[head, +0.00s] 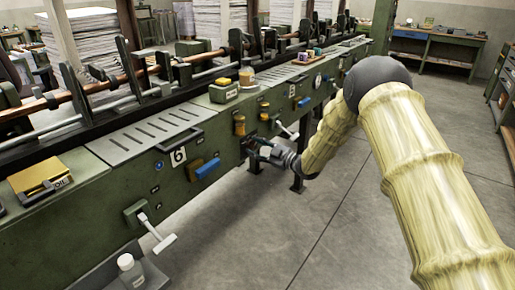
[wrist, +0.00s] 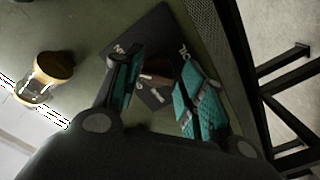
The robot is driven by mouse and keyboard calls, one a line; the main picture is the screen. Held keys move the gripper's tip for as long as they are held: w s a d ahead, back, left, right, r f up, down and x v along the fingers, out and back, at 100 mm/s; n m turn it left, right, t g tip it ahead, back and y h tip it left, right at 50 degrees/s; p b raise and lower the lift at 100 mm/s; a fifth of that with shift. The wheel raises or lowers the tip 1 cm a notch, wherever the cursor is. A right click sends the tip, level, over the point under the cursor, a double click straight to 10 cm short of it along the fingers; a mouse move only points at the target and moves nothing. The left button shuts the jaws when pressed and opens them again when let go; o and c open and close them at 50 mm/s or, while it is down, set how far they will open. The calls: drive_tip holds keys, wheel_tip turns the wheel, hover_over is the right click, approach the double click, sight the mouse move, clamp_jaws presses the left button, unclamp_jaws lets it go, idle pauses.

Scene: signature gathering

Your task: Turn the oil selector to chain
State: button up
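The oil selector shows in the wrist view as a dark square plate (wrist: 153,30) with partly readable white lettering, mounted on a green panel. A brownish-dark knob (wrist: 158,68) is at its middle. My gripper (wrist: 158,85) is open, with one teal-padded finger on each side of the knob. I cannot tell whether either pad touches it. The fingers hide parts of the plate and its lettering, so I cannot read the knob's setting. In the head view my gripper (head: 258,150) is at the front of the green machine, and the selector is hard to make out there.
A glass oiler with amber contents (wrist: 46,78) sticks out beside the plate.

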drive_tip(key=shift+o, duration=0.6)
drive_tip(key=shift+r, duration=0.1)
drive_tip(key=shift+d, duration=0.1)
drive_tip(key=v, duration=1.1)
drive_tip(key=shift+s+d, duration=0.25)
drive_tip(key=shift+d, duration=0.05)
